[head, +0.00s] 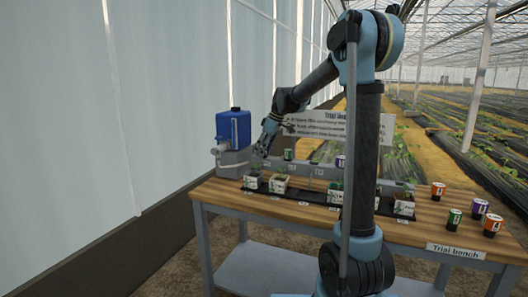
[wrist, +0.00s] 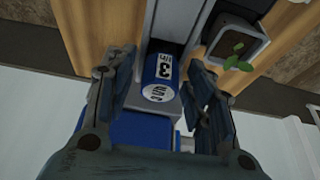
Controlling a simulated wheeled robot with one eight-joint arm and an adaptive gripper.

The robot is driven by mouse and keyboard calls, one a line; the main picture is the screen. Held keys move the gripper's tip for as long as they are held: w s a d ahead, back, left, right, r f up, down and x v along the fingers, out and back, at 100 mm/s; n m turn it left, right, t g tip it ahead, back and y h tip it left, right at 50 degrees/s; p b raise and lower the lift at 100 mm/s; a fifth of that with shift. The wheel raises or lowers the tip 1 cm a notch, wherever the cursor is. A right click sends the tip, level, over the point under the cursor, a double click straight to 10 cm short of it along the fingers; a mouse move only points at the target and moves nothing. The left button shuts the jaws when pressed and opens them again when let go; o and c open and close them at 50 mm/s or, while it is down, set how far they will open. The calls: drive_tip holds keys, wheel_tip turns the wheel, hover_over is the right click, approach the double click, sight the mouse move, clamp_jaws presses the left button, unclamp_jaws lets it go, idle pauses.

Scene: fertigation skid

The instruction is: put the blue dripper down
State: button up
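The blue dripper (wrist: 160,80), a small cylinder with a white label marked 3, shows in the wrist view between the two fingers of my gripper (wrist: 162,62). The fingers stand apart, with a visible gap on the right side and a narrower one on the left. The dripper appears to stand at the end of the grey rail (wrist: 178,22); its base is hidden. In the head view my gripper (head: 267,138) is over the left end of the rail, beside the blue tank (head: 234,127). I cannot make out the blue dripper there.
A green dripper (head: 289,155) and a purple dripper (head: 340,161) stand along the rail. Potted seedlings (head: 279,184) line the dark strip in front. Several loose drippers, including an orange one (head: 438,189), stand on the bench's right. The bench's front left (head: 225,196) is clear.

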drive_tip(key=v, duration=1.2)
drive_tip(key=shift+s, duration=0.1)
